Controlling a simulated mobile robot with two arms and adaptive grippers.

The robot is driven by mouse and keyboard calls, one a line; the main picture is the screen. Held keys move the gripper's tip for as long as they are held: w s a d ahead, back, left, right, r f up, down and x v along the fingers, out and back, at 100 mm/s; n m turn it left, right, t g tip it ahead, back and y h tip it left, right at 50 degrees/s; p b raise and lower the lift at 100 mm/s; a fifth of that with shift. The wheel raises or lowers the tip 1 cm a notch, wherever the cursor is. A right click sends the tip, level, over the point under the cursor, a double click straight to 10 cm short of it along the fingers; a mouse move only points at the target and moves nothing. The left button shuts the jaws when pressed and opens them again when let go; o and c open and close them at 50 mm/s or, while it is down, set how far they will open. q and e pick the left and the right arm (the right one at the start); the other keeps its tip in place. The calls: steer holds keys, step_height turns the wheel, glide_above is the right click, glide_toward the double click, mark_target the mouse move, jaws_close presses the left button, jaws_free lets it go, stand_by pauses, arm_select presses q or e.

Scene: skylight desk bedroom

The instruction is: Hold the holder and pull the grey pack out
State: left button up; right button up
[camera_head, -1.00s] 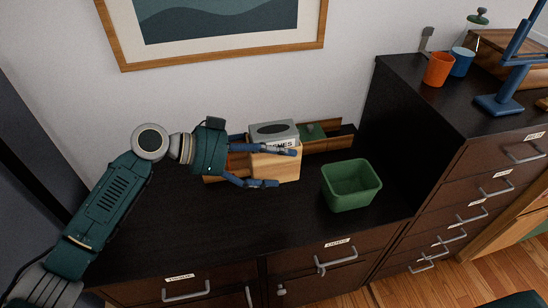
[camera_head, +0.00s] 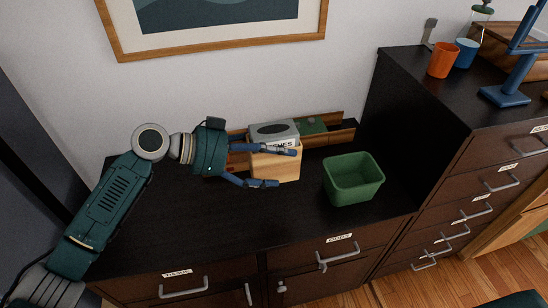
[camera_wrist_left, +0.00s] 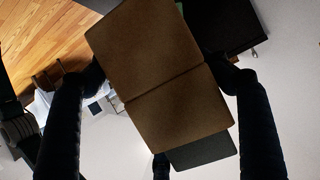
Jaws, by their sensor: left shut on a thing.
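The holder (camera_head: 275,167) is a light wooden box at the back of the dark cabinet top, in the middle of the head view. The grey pack (camera_head: 274,128) sits in it with its top and a lettered white strip showing above the wood. My right gripper is out of view.
A wooden tray (camera_head: 334,137) with a green item (camera_head: 312,126) lies behind the holder against the wall. A green bin (camera_head: 352,180) stands to the right. A taller drawer unit (camera_head: 425,110) with orange and blue cups rises further right. The cabinet's front left is clear.

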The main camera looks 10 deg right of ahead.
mark_target(274, 171)
arm_select(q)
steer(key=shift+f+b, duration=1.85)
steer(key=shift+f, duration=0.25)
steer(key=shift+f+b, duration=2.55)
steer(key=shift+f, duration=0.2)
step_height(274, 171, down, 3)
steer(key=b, duration=0.3)
steer(key=shift+a+f, duration=0.1)
steer(key=shift+f, duration=0.05)
steer(key=shift+f, duration=0.2)
